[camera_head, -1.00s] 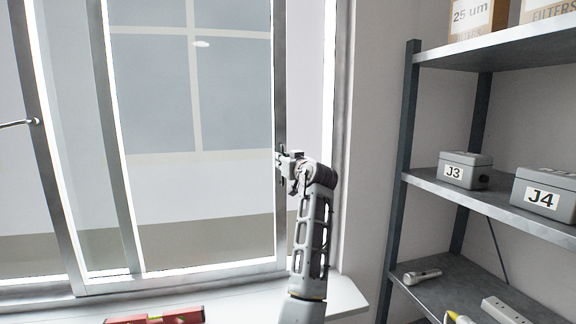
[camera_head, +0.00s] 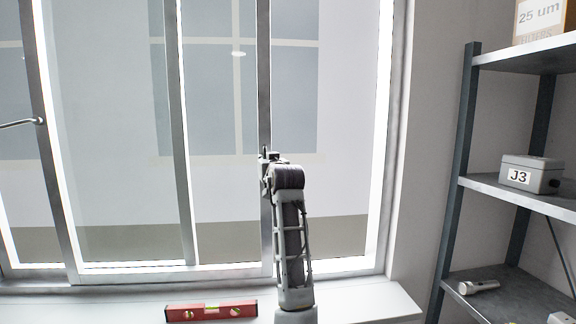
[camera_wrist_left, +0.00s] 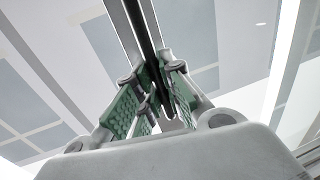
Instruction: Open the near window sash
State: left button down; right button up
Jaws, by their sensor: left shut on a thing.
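The near window sash is a grey metal frame with clear glass. Its right stile (camera_head: 263,75) stands upright left of the window's right jamb (camera_head: 390,110), and a wide gap lies between them. My left gripper (camera_head: 268,172) is at that stile. In the left wrist view my left gripper (camera_wrist_left: 160,95), with green padded fingers, is shut on a dark upright edge of the sash (camera_wrist_left: 146,35). The exact contact is partly hidden. A stile of the other sash (camera_head: 177,110) shows behind the glass. My right gripper is not in view.
A red spirit level (camera_head: 211,310) lies on the white sill (camera_head: 370,300) below. A grey shelf rack (camera_head: 462,150) stands at the right with a box marked J3 (camera_head: 532,174) and a flashlight (camera_head: 478,287). A thin bent bar (camera_head: 20,123) shows at the left edge.

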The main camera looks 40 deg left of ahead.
pick_arm(q)
jog(key=s+a, duration=0.3)
jog(key=s, duration=0.1)
jog(key=shift+a, duration=0.15)
jog(key=c, duration=1.5)
grip_release()
jog(key=shift+c, duration=0.2)
send_near(251, 164)
jog(key=s+d+r, duration=0.1)
jog(key=s+d, duration=0.4)
jog(key=shift+w+d+r, duration=0.15)
jog(key=shift+w+d, duration=0.05)
jog(key=shift+d, duration=0.05)
